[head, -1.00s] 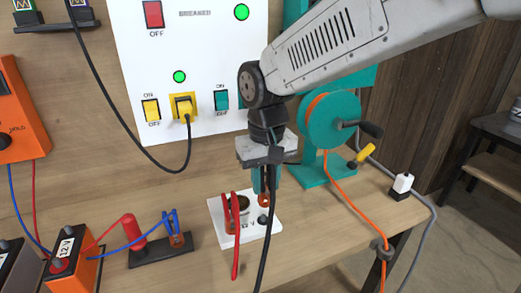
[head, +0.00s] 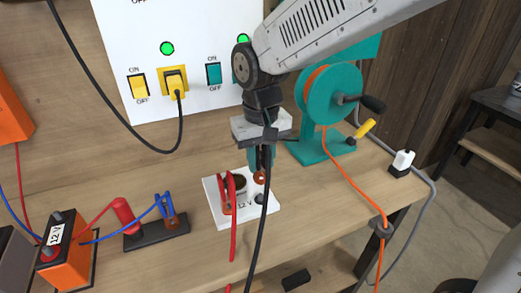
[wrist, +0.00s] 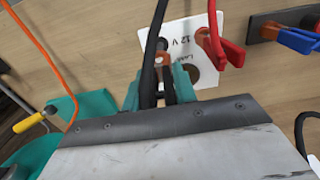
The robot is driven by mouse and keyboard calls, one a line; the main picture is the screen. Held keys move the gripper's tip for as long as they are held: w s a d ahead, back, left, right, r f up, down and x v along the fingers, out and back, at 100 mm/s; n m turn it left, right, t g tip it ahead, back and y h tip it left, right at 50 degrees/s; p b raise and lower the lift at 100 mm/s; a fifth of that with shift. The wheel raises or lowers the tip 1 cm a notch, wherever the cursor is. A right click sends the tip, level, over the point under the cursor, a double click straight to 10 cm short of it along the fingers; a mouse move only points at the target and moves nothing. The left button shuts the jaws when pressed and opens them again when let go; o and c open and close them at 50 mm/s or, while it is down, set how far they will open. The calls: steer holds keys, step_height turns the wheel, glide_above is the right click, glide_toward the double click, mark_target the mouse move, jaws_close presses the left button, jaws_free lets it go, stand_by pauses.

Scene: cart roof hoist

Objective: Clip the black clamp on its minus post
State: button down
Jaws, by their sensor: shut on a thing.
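My gripper (head: 262,158) points down over the white 12 V plate (head: 222,219), with its teal fingers shut on the black clamp (wrist: 168,88). The black cable (head: 263,215) hangs down in front of the plate. A copper-coloured post (head: 259,178) stands right at the clamp's tip; it also shows in the wrist view (wrist: 163,60). I cannot tell whether the jaws are around this post or just beside it. The red clamp (head: 229,192) sits on the plate's other post, and also shows in the wrist view (wrist: 217,48).
Left of the plate is a dark block (head: 155,234) with red and blue clamps, then an orange 12 V battery (head: 66,245). A teal reel (head: 330,105) with orange cord stands to the right. A white panel (head: 200,110) with switches is behind. The bench front is mostly clear.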

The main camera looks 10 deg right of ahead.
mark_target(261, 174)
steer(key=shift+f, duration=1.65)
steer(key=shift+f, duration=1.65)
steer(key=c, duration=1)
jaws_free()
steer(key=shift+c, duration=0.2)
steer(key=shift+r, duration=0.15)
step_height(261, 174, up, 8)
steer(key=shift+f, duration=0.2)
steer(key=shift+s, duration=0.1)
